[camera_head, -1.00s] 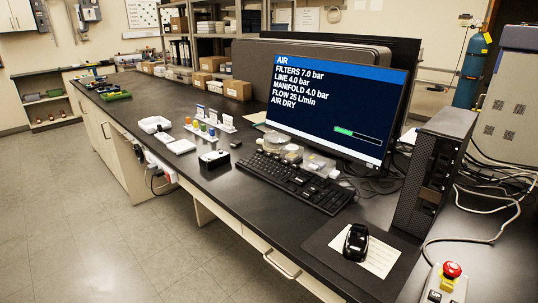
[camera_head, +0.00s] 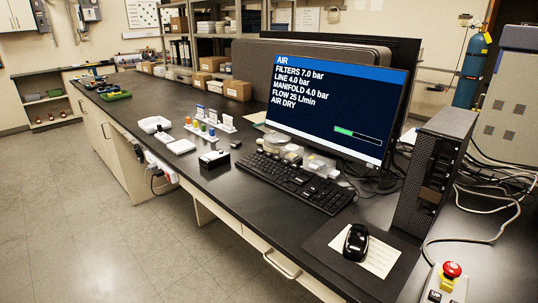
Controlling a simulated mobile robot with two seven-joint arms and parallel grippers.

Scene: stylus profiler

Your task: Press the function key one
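A black keyboard (camera_head: 290,186) lies on the dark bench in front of a monitor (camera_head: 330,105). The monitor shows a blue screen headed AIR, with lines for filters, line, manifold and flow, the words AIR DRY and a partly filled green bar. The keyboard's key labels are too small to read, so I cannot tell function key one apart. Small clear containers stand along the keyboard's back edge and cover part of it. Neither of my grippers is in view.
A black mouse (camera_head: 356,242) sits on a dark mat with a paper at the right. A black tower (camera_head: 433,170) stands behind it. A red emergency button (camera_head: 452,270) is at lower right. White trays (camera_head: 155,124) and small bottles lie left. Bench front is clear.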

